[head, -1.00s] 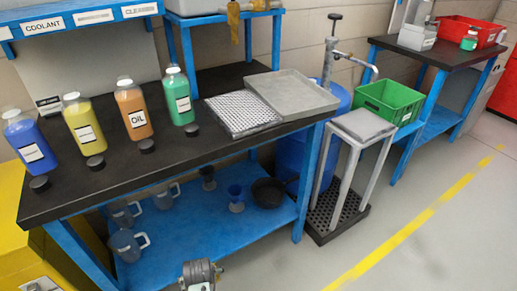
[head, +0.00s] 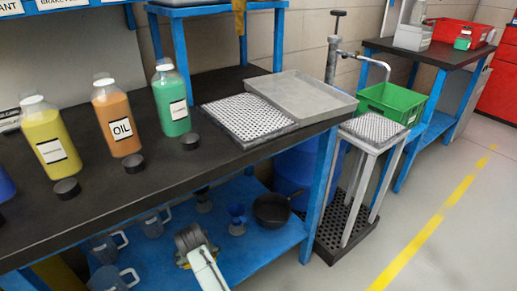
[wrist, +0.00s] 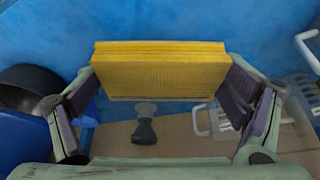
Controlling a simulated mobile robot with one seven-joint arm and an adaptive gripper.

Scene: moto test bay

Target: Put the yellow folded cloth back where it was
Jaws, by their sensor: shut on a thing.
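The yellow folded cloth (wrist: 160,72) shows in the wrist view as a flat, ribbed yellow block. My gripper (wrist: 158,88) is shut on it, with one dark finger pad at each short end. In the head view my gripper (head: 190,240) is at the lower middle, in front of the blue lower shelf (head: 245,252) of the black-topped bench. The cloth is mostly hidden there behind my gripper. I cannot tell which spot the cloth came from.
On the bench top (head: 100,215) stand yellow, orange (head: 117,118) and green bottles, a perforated pad (head: 247,117) and a grey tray (head: 300,95). Mugs (head: 152,225), funnels and a dark pan (head: 272,208) occupy the lower shelf.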

